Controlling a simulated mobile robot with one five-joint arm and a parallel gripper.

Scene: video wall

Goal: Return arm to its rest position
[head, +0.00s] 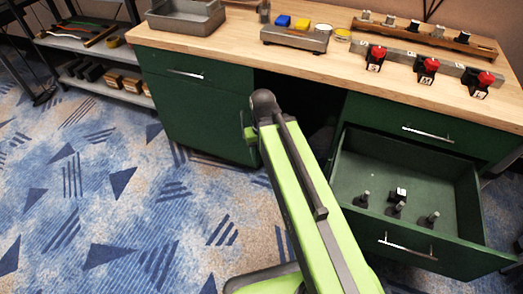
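My green arm (305,200) extends up from the bottom centre of the head view toward the workbench. Its dark joint (265,103) is at the upper end, in front of the bench's dark knee opening. A small green part of my arm shows just below and left of that joint. My gripper cannot be made out; it is hidden or out of view, so I cannot see whether it holds anything.
An open green drawer (365,214) juts out right of my arm, holding several small metal pieces. The wooden benchtop (225,43) carries a grey tray (187,14), blue and yellow blocks, and red-knobbed tools (427,68). Carpet (110,190) at left is clear.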

